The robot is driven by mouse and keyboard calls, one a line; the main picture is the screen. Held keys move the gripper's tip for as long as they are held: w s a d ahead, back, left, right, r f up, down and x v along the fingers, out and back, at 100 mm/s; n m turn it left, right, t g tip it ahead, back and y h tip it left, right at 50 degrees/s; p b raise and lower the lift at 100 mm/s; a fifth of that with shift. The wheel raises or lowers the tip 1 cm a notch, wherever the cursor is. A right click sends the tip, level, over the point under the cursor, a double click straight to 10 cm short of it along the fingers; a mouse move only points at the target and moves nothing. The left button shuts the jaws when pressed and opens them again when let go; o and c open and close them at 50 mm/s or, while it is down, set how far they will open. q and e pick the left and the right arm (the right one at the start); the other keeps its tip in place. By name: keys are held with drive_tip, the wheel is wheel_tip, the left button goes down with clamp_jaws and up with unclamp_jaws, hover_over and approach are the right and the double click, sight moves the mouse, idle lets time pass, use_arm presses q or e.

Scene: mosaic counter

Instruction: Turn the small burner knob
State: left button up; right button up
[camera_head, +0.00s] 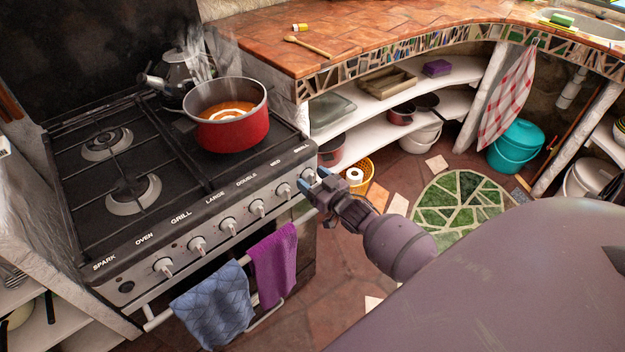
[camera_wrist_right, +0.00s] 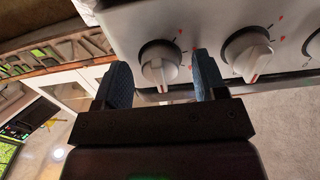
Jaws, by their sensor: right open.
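The stove's front panel carries a row of white knobs under printed labels. The small burner knob (camera_head: 306,174) is the rightmost, partly hidden by my right gripper (camera_head: 310,187); its label is hard to read. In the right wrist view this end knob (camera_wrist_right: 160,68) sits between the blue fingertips of my open right gripper (camera_wrist_right: 162,78), one finger on each side. A gap shows beside the knob, and the fingers are not closed on it. The neighbouring knob (camera_wrist_right: 248,55) is just outside the right finger. My left gripper is not in view.
A red pot (camera_head: 232,130) of steaming orange soup stands on the stove, with a dark kettle (camera_head: 178,80) behind it. Blue (camera_head: 213,303) and purple (camera_head: 273,265) towels hang from the oven rail. The tiled counter (camera_head: 370,35) with open shelves curves away right.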

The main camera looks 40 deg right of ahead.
drive_tip(key=c, duration=0.9)
